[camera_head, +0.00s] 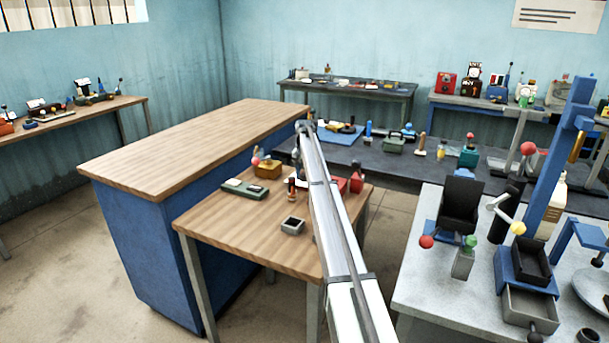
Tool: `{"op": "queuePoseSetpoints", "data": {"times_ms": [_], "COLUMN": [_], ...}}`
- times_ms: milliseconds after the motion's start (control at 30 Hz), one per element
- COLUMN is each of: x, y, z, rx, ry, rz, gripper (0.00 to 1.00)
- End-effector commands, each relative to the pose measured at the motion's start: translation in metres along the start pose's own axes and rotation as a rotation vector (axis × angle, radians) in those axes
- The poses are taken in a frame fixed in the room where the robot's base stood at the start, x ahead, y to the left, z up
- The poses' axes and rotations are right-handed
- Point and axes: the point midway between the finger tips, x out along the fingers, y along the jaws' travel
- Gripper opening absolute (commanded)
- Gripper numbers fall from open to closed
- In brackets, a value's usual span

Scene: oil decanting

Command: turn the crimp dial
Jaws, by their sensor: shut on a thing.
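My long pale arm (335,240) runs from the bottom edge up to a joint near the blue cabinet's far end. I cannot make out my gripper's fingers; they seem hidden behind the arm. I cannot pick out the crimp dial for certain. The small wooden table (225,228) under the arm bears a brown box (268,169) with a pink-knobbed lever, a grey-green block with pale pads (244,188), a small dark open cup (292,226) and a red item (357,182) partly behind the arm.
A wood-topped blue cabinet (150,235) stands left of the table. On the right, a pale workbench (425,285) holds a blue post (560,150), a black holder (461,205) and a drawer unit (530,305). A dark bench (400,172) with tools lies behind. Floor is open at lower left.

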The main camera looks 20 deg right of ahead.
Motion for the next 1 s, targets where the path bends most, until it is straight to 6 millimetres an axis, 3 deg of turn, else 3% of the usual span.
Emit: {"op": "queuePoseSetpoints", "data": {"times_ms": [667,700,1000], "x": [-0.0004,-0.0004,-0.0002], "y": [-0.0004,-0.0004,-0.0003], "z": [-0.0004,-0.0004,-0.0001], "rx": [0.073,0.073,0.072], "ry": [0.001,0.001,0.000], "rz": [0.000,0.000,0.000], "gripper": [0.13,0.45,0.69]}}
